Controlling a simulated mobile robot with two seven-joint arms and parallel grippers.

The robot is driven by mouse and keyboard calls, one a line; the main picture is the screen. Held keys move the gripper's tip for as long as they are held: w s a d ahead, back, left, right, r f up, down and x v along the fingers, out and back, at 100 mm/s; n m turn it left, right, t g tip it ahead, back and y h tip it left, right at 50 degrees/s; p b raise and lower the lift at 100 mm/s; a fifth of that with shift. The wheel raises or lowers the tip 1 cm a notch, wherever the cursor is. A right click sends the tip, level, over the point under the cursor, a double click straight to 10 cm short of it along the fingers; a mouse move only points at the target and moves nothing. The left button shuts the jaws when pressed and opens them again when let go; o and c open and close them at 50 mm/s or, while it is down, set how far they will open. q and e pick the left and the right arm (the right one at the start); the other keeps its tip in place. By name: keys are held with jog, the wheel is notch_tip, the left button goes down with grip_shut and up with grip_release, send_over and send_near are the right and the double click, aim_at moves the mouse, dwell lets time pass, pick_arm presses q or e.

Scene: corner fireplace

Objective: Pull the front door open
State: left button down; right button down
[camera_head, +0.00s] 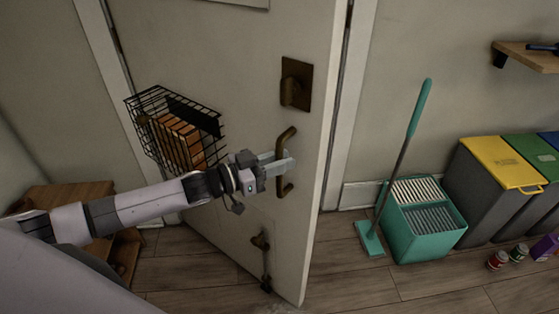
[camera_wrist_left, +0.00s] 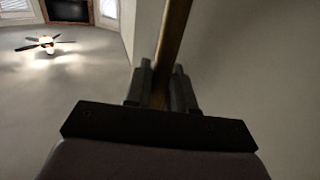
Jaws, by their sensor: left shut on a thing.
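The front door (camera_head: 245,80) is a pale panel standing ajar, its right edge swung out from the frame toward me. A brass pull handle (camera_head: 284,143) is fixed near that edge, below a dark lock plate (camera_head: 296,84). My left gripper (camera_head: 283,163) is shut on the handle's upright bar. In the left wrist view the bar (camera_wrist_left: 174,45) runs up from between the two fingers (camera_wrist_left: 161,88). My right gripper is in neither view.
A wire basket (camera_head: 177,130) hangs on the door. A wooden stand (camera_head: 75,197) is at the left. A teal mop (camera_head: 404,150) and bucket (camera_head: 424,222) stand right of the door, beside a yellow-lidded bin (camera_head: 503,163). Bare floor (camera_head: 345,280) lies in front.

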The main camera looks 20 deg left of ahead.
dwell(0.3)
pick_arm(q)
jog(key=c, duration=1.1)
grip_release()
jog(key=v, duration=0.7)
jog(key=shift+b, duration=0.35)
